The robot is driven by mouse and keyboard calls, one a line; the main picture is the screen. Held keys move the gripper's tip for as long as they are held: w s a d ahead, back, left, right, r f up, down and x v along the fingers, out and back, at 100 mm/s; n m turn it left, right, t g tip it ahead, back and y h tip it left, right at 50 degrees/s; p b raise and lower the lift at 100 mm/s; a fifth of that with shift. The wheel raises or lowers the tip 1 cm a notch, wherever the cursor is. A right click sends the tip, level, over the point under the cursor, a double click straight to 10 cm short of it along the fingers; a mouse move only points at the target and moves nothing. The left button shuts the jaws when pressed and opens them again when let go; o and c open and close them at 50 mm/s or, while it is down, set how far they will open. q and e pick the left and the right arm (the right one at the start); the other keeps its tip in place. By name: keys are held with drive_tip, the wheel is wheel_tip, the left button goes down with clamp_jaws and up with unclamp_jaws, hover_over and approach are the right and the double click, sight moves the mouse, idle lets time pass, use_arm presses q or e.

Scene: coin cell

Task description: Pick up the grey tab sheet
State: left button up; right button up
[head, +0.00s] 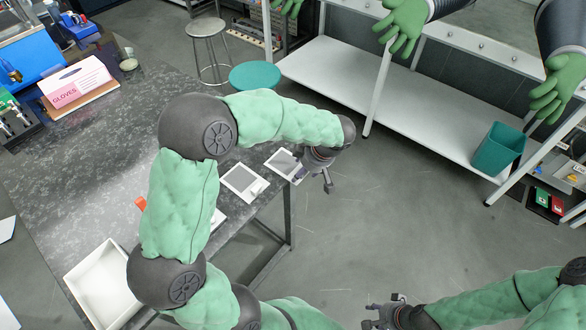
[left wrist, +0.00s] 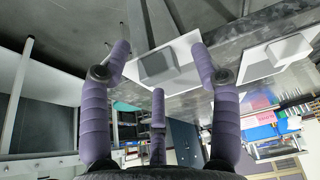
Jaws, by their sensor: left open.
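Several white plates lie along the right edge of the dark table. The farthest white plate (head: 273,168) bears a grey sheet (head: 284,160); a second plate (head: 226,182) bears another grey sheet (head: 243,178). I cannot tell which is the grey tab sheet. My left gripper (head: 328,182) is open and empty at the table edge, just right of the farthest plate. In the left wrist view, a grey square (left wrist: 158,66) on a white plate shows beyond the open fingers, not between them. My right gripper (head: 378,316) is low in the head view, away from the table; its opening is unclear.
A white open box (head: 103,284) stands on the near part of the table (head: 85,165). A glove box (head: 76,84) is at the far left. A stool (head: 206,28), a teal seat (head: 255,76) and a white shelf (head: 350,75) stand beyond. Part of the table is hidden by my left arm.

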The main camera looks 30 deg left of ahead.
use_arm(q)
clamp_jaws()
drive_tip(key=shift+r, duration=0.1)
idle(0.3)
